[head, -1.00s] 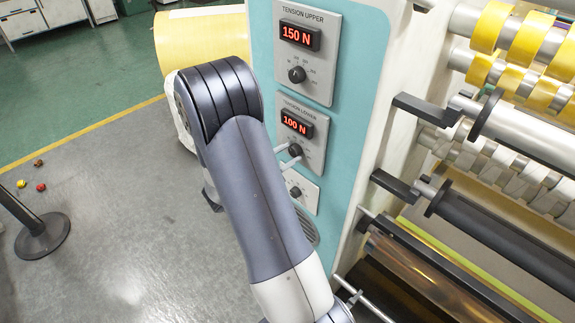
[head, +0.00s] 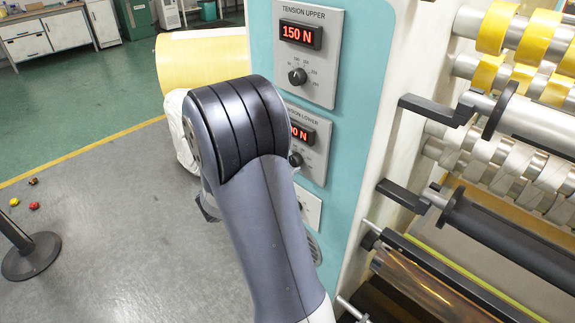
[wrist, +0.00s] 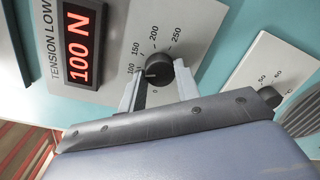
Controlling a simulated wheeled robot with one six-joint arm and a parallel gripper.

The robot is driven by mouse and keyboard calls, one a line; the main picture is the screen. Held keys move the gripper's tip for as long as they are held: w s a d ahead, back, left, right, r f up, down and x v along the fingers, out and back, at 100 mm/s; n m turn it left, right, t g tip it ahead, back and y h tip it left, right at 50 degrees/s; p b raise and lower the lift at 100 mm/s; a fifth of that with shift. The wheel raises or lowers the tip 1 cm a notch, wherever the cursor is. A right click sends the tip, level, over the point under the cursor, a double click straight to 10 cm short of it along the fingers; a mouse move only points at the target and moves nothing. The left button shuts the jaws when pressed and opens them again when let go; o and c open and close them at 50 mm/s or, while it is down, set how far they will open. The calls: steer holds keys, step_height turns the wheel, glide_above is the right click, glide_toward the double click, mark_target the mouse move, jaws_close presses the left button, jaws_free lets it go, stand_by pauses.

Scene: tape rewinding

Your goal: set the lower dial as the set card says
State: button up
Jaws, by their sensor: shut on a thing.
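The lower dial (wrist: 160,69) is a round black knob on the grey TENSION LOWER panel, with a scale around it. In the wrist view my gripper (wrist: 159,80) has its two pale fingers on either side of the knob, shut on it. The knob's light mark points towards the 100 label. The lower display (wrist: 83,47) reads 100 N in red. In the head view my arm covers the fingers and part of the lower panel (head: 317,168); the dial (head: 295,159) shows only in part. I see no set card.
Above is the TENSION UPPER panel with its display (head: 300,34) at 150 N and its dial (head: 297,77). A smaller panel (wrist: 270,78) with another knob lies beside the lower one. Rollers (head: 520,120) and dark brackets stand at right. A post base (head: 32,256) stands on the floor at left.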

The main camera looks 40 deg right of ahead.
steer(key=o, duration=1)
steer(key=shift+a, duration=0.1)
steer(key=a, duration=0.5)
steer(key=a+b, duration=0.1)
steer(key=a, duration=0.4)
steer(key=shift+s+a+r, duration=0.2)
steer(key=shift+a, duration=0.1)
steer(key=shift+d, duration=0.1)
steer(key=d, duration=0.5)
steer(key=d+p, duration=0.1)
steer(key=d, duration=0.4)
steer(key=shift+w+d+f, duration=0.2)
steer(key=shift+d, duration=0.15)
